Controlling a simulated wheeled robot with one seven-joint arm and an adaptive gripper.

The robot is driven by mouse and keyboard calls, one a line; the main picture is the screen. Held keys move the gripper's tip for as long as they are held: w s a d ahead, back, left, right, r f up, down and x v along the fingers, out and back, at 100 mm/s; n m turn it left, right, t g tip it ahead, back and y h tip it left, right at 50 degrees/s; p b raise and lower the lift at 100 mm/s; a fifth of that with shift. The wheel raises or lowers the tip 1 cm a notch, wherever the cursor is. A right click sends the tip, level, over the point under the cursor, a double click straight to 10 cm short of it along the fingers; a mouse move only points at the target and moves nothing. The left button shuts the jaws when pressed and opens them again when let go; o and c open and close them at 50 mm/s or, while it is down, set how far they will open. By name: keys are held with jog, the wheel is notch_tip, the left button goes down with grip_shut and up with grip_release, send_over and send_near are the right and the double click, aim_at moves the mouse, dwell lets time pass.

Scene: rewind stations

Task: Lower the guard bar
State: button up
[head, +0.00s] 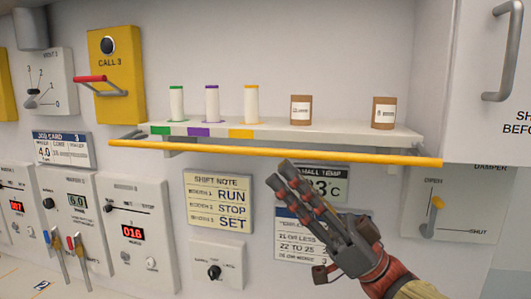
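The guard bar (230,150) is a long yellow bar across the front of the white shelf (330,132). It appears level, just below the shelf's front edge in the picture, with a grey end arm at the left. My gripper (279,172) points up and left, its fingertips just below the bar, right of its middle. The two dark fingers with red parts lie close together in this view, and the gap between them is unclear. Nothing shows between them. I cannot tell whether a fingertip touches the bar.
Several spools and two brown containers (301,110) (384,113) stand on the shelf. Below, my gripper partly covers the hall temperature display (336,188) and a chart (290,240). A white cabinet (490,80) with a grey handle juts out at right. Wall panels with levers fill the left.

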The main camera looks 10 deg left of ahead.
aim_at(266, 152)
jog(key=shift+b+x, duration=0.3)
jog(key=shift+x, duration=2.7)
jog(key=shift+c, duration=1.3)
grip_shut()
